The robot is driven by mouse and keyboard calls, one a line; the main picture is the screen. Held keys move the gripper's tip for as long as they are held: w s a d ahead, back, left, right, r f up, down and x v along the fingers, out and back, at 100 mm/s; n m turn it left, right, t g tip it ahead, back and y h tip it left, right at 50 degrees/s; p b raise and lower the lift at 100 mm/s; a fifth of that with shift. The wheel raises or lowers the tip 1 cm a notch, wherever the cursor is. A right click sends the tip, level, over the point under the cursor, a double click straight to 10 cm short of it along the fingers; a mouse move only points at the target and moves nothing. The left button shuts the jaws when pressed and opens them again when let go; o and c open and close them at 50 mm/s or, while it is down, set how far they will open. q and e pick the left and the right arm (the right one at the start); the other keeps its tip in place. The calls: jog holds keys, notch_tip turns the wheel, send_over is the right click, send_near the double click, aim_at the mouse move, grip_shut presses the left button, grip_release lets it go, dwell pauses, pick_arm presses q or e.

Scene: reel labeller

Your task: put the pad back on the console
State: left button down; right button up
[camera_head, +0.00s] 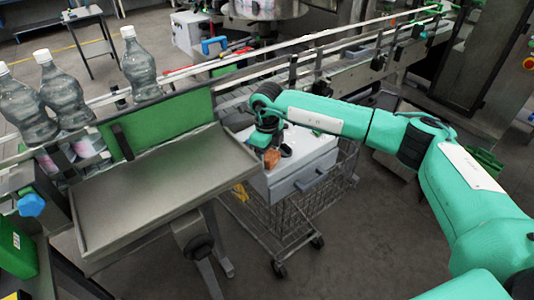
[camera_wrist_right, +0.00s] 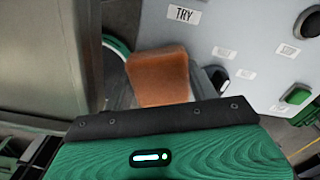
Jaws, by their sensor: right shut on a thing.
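The pad, an orange-brown block (camera_head: 271,158), shows below my right gripper (camera_head: 268,150) in the head view. The pad also shows large in the wrist view (camera_wrist_right: 158,76), just past the gripper body. My right gripper is shut on it. The console is a pale grey box (camera_head: 288,187) on a wire cart; its labelled face (camera_wrist_right: 235,45) shows in the wrist view. In the picture the pad overlaps the console's left edge. Whether the pad touches the console cannot be told. My left gripper is not in view.
A metal tray table (camera_head: 150,190) stands close left of the console. A conveyor rail (camera_head: 240,72) runs behind, with clear bottles (camera_head: 140,65) at the left. The wire cart (camera_head: 300,212) carries the console. Floor is open at the lower right of the cart.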

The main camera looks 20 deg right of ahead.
aim_at(267, 154)
jog(key=shift+f, duration=0.25)
jog(key=o, duration=0.7)
jog(key=shift+r, duration=0.1)
jog(key=shift+r, duration=0.4)
notch_tip(267, 154, up, 12)
jog(key=b, duration=0.3)
jog(key=shift+f+b, duration=0.2)
jog(key=shift+b, duration=0.1)
